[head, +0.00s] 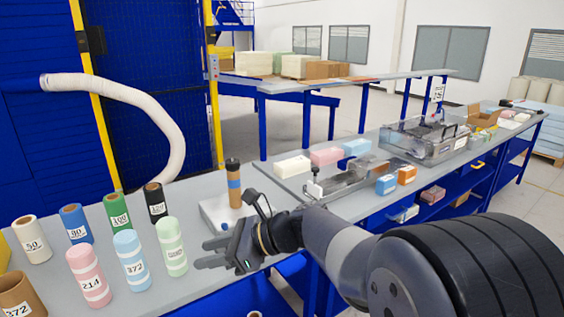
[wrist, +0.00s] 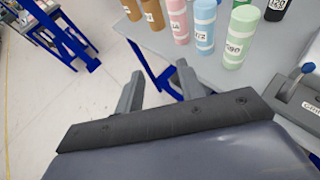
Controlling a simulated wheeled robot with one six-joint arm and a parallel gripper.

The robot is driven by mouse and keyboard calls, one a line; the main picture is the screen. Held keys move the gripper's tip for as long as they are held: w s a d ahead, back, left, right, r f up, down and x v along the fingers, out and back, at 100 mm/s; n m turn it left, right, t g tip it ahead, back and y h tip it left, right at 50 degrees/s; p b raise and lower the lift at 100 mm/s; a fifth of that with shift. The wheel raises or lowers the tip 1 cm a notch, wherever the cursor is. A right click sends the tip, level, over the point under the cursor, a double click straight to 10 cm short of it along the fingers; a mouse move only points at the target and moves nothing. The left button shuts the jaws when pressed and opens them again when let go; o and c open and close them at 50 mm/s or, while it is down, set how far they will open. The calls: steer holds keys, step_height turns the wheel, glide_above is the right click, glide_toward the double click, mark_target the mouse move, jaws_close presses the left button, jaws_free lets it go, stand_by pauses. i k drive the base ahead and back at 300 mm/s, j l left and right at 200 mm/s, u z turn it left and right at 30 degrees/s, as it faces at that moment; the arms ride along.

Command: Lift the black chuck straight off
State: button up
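A black cylinder labelled 120 (head: 156,203) stands upright at the back of the bench row. It also shows, cut off, at the top of the wrist view (wrist: 277,9). A brown column with a blue band and dark top (head: 233,182) stands on a white device (head: 215,212) to its right. I cannot tell which dark piece is the chuck. My gripper (head: 206,254) is low over the bench's front part, right of the light green cylinder and apart from the black one. Its fingers are spread and empty, as the wrist view shows (wrist: 158,90).
Pink (head: 88,275), light blue (head: 131,259) and light green (head: 171,246) cylinders stand in front. White (head: 32,239), blue (head: 75,224) and green (head: 116,210) ones stand behind. A clamp rig (head: 345,178) and foam blocks (head: 326,156) lie right.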

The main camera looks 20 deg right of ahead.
mark_target(230, 167)
steer(key=i+z, duration=0.3)
steer(key=i, duration=0.2)
steer(key=i+j+z, duration=0.3)
steer(key=i, duration=0.2)
steer(key=i+j, duration=0.1)
steer(key=i, duration=0.25)
